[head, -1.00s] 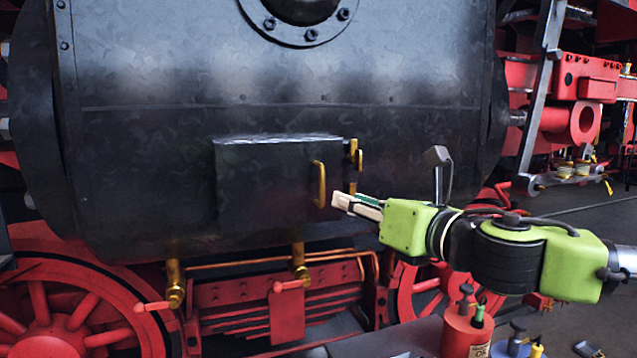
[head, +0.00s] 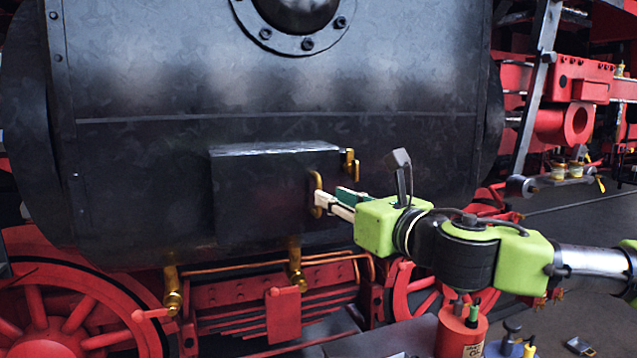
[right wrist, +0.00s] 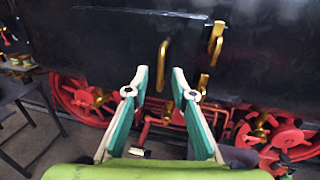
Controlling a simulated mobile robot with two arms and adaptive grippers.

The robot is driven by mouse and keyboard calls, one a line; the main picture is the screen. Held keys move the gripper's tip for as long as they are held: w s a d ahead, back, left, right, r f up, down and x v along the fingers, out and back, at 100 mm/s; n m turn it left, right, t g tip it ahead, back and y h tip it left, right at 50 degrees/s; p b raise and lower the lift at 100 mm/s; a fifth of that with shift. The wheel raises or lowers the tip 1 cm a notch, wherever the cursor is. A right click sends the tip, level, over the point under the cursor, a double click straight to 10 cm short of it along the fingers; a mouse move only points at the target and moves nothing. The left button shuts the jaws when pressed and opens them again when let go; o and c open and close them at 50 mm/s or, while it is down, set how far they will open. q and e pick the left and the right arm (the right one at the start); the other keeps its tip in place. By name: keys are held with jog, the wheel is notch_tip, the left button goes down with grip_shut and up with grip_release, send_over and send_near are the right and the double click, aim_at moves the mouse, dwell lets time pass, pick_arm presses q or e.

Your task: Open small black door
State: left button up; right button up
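The small black door (head: 255,195) sits low on the front of the dark boiler body and looks closed. Its brass handle (head: 315,186) is a vertical bar near the door's right edge. It also shows in the right wrist view as a brass handle (right wrist: 162,62). A brass latch (head: 350,163) is just right of the door's upper right corner. My right gripper (head: 325,202) is at the handle in the head view. In the right wrist view the open right gripper (right wrist: 160,75) has its fingertips either side of the handle's line; contact cannot be told. My left gripper is not in view.
Red wheels (head: 75,310) and brass pipe fittings (head: 173,290) lie below the door. A red canister (head: 462,330) with tools stands on a surface at the lower right. The space directly left of the door is clear.

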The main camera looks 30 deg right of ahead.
aim_at(319, 210)
jog(key=shift+w+d+p, duration=0.2)
jog(key=shift+w+p, duration=0.6)
jog(key=shift+w, duration=2.4)
grip_shut()
